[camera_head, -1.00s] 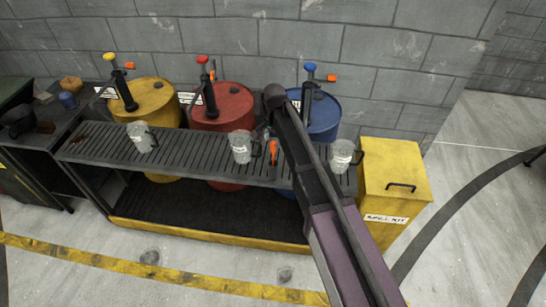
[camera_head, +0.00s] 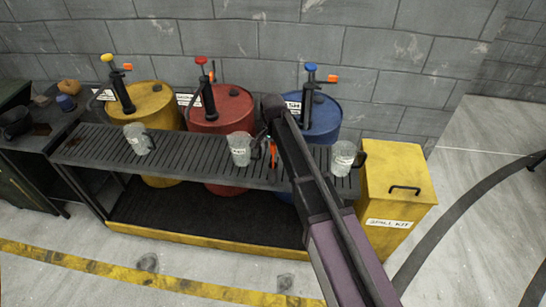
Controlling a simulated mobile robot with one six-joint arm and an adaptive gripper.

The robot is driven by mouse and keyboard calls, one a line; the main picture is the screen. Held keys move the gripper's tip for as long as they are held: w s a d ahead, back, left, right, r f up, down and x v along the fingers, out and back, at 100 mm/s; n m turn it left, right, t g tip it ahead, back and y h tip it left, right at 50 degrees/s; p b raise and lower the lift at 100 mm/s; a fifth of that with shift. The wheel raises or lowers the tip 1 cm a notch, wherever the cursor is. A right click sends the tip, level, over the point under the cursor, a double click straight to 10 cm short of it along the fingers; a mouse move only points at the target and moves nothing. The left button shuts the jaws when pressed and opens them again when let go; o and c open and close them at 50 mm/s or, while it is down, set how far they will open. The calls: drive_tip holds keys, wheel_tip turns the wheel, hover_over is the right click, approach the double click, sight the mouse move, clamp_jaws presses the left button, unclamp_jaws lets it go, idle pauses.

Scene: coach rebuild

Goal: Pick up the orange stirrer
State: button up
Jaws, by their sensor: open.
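The orange stirrer (camera_head: 272,152) is a thin upright strip on the slatted grey bench (camera_head: 205,165), just right of the middle clear mug (camera_head: 239,151). My dark and purple arm reaches up from the bottom right and passes close to the stirrer's right side in the picture. It covers part of the bench there. I cannot make out my gripper's fingers; the arm hides that area. Whether the stirrer is touched by anything of mine, I cannot tell.
A left mug (camera_head: 137,140) and a right mug (camera_head: 343,158) stand on the bench. Behind it are yellow (camera_head: 155,100), red (camera_head: 233,108) and blue (camera_head: 325,118) drums with pumps. A yellow spill kit bin (camera_head: 398,190) stands at right. The floor in front is clear.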

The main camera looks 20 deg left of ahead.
drive_tip(key=c, duration=0.9)
drive_tip(key=shift+r, duration=0.1)
wheel_tip(320, 180, up, 18)
drive_tip(key=p, duration=1.8)
